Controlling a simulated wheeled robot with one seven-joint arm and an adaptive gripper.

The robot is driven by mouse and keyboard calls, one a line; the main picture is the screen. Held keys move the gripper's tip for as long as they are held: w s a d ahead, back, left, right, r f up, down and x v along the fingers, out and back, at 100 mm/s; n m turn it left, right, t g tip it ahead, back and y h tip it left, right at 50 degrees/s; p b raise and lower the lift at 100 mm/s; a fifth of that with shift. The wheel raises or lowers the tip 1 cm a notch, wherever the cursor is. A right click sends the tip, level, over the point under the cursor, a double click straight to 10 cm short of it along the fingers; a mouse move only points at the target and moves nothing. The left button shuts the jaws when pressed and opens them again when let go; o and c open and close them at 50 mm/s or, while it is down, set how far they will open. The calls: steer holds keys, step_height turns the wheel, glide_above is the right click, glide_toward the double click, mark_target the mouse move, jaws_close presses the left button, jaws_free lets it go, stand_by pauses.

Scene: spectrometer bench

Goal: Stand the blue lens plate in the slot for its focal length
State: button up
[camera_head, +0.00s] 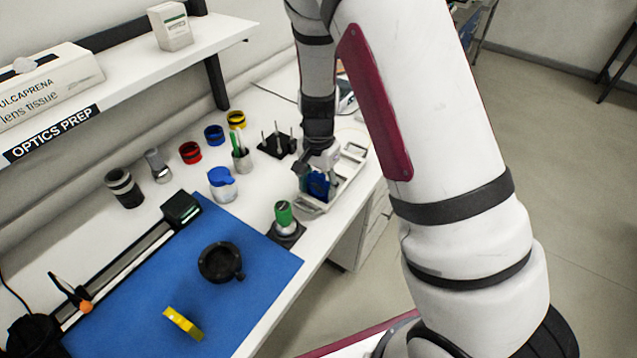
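The blue lens plate (319,185) is at the white tray (350,172), right below the end of my arm. My gripper (308,177) is at the tray and overlaps the blue plate in this view. Its fingers are small and partly hidden, so I cannot tell whether they are closed on the plate or only beside it. I cannot tell whether the plate touches the tray floor. Slots and focal length marks are not readable from here.
A green-topped post (284,214) stands just left of the tray. A blue mat (250,285) holds a black ring mount (221,262) and a yellow plate (183,323). A black rail (125,265) lies along the mat. Jars, a pen cup and a black stand (277,143) stand behind.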

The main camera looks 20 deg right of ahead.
steer(key=shift+o, duration=0.7)
step_height(320, 180, up, 13)
steer(key=shift+s+f, duration=0.1)
steer(key=s+r+n+t, duration=0.5)
steer(key=s+r+n, duration=0.5)
steer(key=s+r, duration=0.8)
steer(key=shift+s+r+n+t, duration=0.3)
steer(key=shift+s+r+n, duration=0.1)
steer(key=shift+s, duration=1.6)
